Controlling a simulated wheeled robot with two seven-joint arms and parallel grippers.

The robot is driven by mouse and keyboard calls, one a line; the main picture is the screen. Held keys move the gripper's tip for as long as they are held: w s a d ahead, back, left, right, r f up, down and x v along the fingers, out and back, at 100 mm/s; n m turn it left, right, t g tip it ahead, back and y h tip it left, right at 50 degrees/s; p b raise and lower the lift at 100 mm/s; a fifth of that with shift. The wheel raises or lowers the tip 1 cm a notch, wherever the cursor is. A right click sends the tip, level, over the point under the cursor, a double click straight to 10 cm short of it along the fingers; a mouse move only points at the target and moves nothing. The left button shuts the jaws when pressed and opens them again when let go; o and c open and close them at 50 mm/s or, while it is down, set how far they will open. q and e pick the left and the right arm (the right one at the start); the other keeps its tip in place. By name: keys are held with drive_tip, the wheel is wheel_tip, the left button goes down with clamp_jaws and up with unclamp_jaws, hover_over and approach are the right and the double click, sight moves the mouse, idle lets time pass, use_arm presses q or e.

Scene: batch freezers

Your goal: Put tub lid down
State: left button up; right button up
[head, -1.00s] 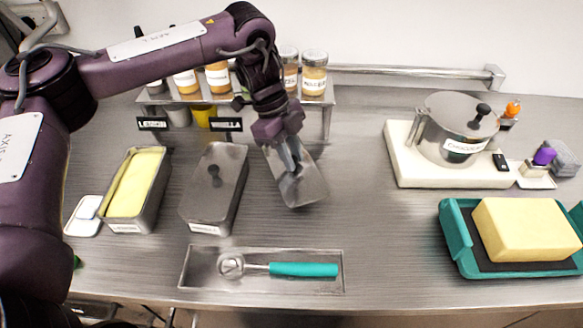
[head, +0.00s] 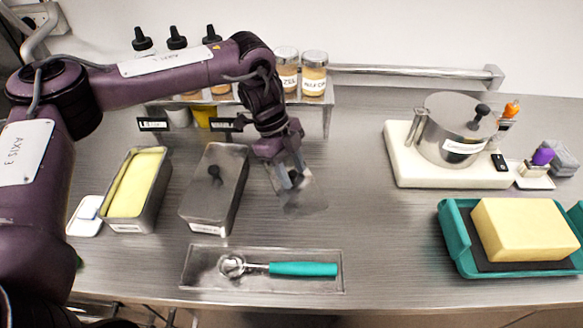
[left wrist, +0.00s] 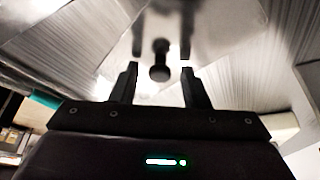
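The loose steel tub lid (head: 308,203) lies flat on the worktop, to the right of the covered tub. Its black knob (left wrist: 160,62) points up in the left wrist view, between and just beyond my fingertips, with a gap on each side. My left gripper (head: 291,181) is open above the lid and hides part of it; its two fingers also show in the left wrist view (left wrist: 159,82). The open tub (head: 157,205) of yellow ice cream stands at the left without a lid. My right gripper is not in view.
A covered steel tub (head: 217,190) stands just left of the lid. A scoop (head: 300,269) lies in a shallow tray (head: 192,280) in front. A bottle rack (head: 326,120) is behind. A pot (head: 452,130) and a teal tray (head: 455,240) are at the right; the middle right is clear.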

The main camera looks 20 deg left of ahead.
use_arm(q)
drive_tip(key=shift+r, duration=0.1)
drive_tip(key=v, duration=1.2)
